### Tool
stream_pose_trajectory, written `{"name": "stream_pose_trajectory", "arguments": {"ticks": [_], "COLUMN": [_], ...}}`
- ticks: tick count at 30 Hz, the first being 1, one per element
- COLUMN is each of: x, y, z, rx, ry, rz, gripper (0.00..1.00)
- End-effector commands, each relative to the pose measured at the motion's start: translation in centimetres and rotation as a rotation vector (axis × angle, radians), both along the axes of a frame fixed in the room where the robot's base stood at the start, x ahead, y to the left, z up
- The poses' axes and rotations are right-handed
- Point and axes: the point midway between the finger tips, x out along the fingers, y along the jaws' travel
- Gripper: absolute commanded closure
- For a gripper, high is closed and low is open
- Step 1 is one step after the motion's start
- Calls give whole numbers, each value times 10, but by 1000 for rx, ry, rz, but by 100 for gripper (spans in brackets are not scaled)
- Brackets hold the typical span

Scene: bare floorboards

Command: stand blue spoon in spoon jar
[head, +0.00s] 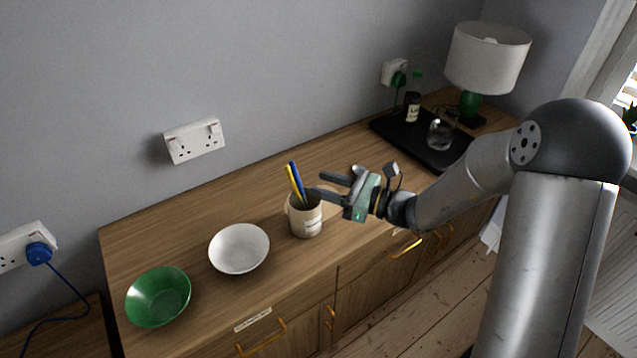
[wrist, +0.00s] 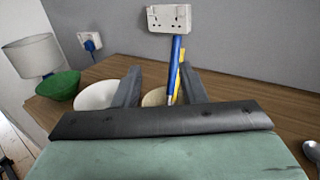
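The cream spoon jar (head: 307,222) stands upright on the wooden sideboard. A blue spoon (head: 297,180) and a yellow one (head: 291,181) stand in it, leaning, with their handles above the rim. In the wrist view the blue handle (wrist: 175,62) rises in front of the yellow one (wrist: 180,82), and the jar (wrist: 154,97) is partly hidden by my fingers. My gripper (head: 315,183) is open just right of the handles, level with the area above the jar rim. In the wrist view the handles appear between the fingers (wrist: 162,70), nearer the right one. No grip on them shows.
A white bowl (head: 239,249) and a green bowl (head: 158,297) stand left of the jar. A metal spoon (wrist: 313,151) lies on the sideboard. A black tray (head: 390,128) with a bottle (head: 412,107) and glass vessel (head: 441,133) is at the back right, near a lamp (head: 487,57).

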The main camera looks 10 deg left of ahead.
Motion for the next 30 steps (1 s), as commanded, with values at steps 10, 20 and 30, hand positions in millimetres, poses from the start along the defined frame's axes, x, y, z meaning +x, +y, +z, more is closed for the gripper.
{"name": "stream_pose_trajectory", "arguments": {"ticks": [10,20,30], "x": [-15,-26,-28], "y": [-85,-140,-148], "z": [-2,-1,0], "rx": [0,0,0], "ry": [-1,0,1], "rz": [-6,-2,1], "gripper": [62,62,62]}}
